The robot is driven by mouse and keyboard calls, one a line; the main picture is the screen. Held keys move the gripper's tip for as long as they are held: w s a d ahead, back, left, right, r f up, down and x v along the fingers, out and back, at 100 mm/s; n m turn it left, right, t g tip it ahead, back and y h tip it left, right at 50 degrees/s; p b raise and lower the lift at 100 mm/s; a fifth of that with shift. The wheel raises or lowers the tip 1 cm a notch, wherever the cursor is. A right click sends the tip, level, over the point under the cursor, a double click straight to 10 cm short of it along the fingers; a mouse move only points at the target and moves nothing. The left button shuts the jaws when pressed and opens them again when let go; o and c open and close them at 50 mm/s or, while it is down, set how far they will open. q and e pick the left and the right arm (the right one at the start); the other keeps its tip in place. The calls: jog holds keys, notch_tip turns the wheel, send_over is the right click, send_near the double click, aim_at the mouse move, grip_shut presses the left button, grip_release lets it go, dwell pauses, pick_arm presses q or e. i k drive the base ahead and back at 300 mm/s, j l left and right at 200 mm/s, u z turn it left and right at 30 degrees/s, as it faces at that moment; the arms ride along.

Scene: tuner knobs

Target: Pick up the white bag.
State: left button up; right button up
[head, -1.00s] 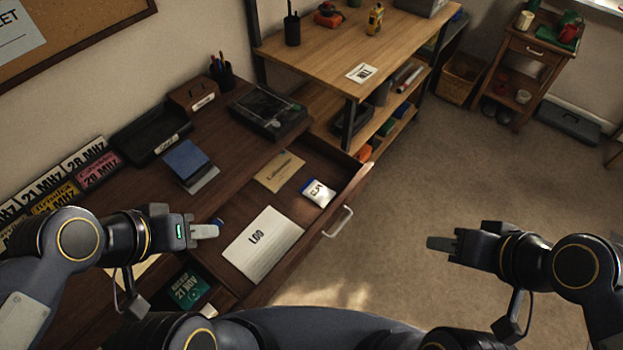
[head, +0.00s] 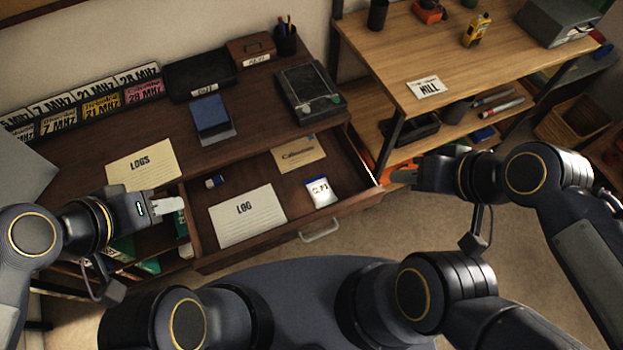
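The white bag (head: 320,193) is small, with a blue top edge and dark lettering. It lies in the right part of the open drawer (head: 203,218). My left gripper (head: 180,204) is at the drawer's left side, well away from the bag. My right gripper (head: 394,176) is beside the drawer's right front corner, to the right of the bag and apart from it. Neither gripper appears to hold anything. The fingers of both are seen from the side, so I cannot tell whether they are open or shut.
The drawer also holds a LOG sheet (head: 247,215), a tan envelope (head: 299,153) and a small blue-and-white item (head: 214,181). The drawer handle (head: 321,231) sticks out at the front. A wooden shelf unit (head: 440,100) stands close on the right. Floor is free beyond the drawer front.

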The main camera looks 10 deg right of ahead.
aim_at(318, 188)
jog(key=l+u, duration=1.35)
jog(key=k+l+u, duration=0.2)
jog(key=l+u, duration=0.7)
jog(key=k+l, duration=0.05)
